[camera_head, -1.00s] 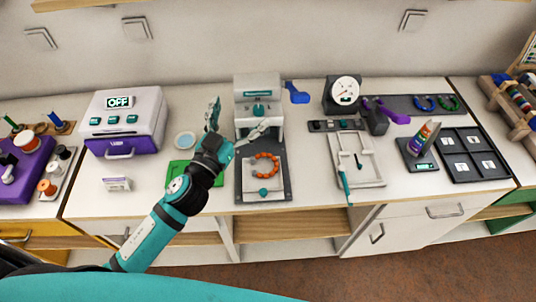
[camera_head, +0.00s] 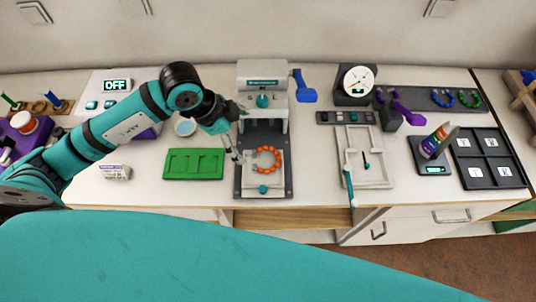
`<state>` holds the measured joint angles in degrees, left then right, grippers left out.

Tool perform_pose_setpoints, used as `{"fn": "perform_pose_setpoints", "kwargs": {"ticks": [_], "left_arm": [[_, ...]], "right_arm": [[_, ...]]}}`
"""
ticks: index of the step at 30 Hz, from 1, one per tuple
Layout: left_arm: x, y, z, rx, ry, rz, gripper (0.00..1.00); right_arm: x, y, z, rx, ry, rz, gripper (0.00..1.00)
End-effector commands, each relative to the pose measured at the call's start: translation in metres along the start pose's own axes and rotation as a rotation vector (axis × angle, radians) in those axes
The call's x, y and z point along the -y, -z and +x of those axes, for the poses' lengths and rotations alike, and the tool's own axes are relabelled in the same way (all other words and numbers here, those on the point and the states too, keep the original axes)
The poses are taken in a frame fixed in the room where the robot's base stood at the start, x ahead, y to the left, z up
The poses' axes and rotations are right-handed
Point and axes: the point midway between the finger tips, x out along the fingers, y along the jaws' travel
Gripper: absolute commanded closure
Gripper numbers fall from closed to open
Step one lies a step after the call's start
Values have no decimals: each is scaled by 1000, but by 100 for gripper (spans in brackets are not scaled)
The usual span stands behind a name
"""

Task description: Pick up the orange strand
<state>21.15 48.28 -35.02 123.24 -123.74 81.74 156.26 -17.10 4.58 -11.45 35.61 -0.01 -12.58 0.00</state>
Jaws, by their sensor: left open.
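The orange strand (camera_head: 277,158) is a curved string of orange beads. It lies on the light plate of a dark-based press (camera_head: 262,97) in the middle of the counter. My left gripper (camera_head: 238,152) is just left of the strand, above the left edge of the press base, with its fingers pointing down. It is open and empty, apart from the beads. My right gripper is out of view.
A green tray (camera_head: 194,163) lies left of the press, with a small round dish (camera_head: 185,127) behind it. A blue lever (camera_head: 303,90) sticks out at the press's right. A white frame with a teal handle (camera_head: 350,188) stands further right.

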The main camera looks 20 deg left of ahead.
Motion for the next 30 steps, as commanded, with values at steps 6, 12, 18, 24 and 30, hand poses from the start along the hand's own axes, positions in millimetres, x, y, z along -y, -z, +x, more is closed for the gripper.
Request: {"fn": "perform_pose_setpoints", "kwargs": {"ticks": [6,12,18,24,30], "left_arm": [[-1,2,47,-3,-6,-1,0],[-1,2,85,-4,-4,1,0],[-1,2,101,-4,-3,2,0],[-2,3,122,-2,-5,2,0],[-3,3,148,-6,-4,1,0]], "right_arm": [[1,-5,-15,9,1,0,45],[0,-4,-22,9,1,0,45],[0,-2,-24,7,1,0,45],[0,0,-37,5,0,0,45],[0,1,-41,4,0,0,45]]}}
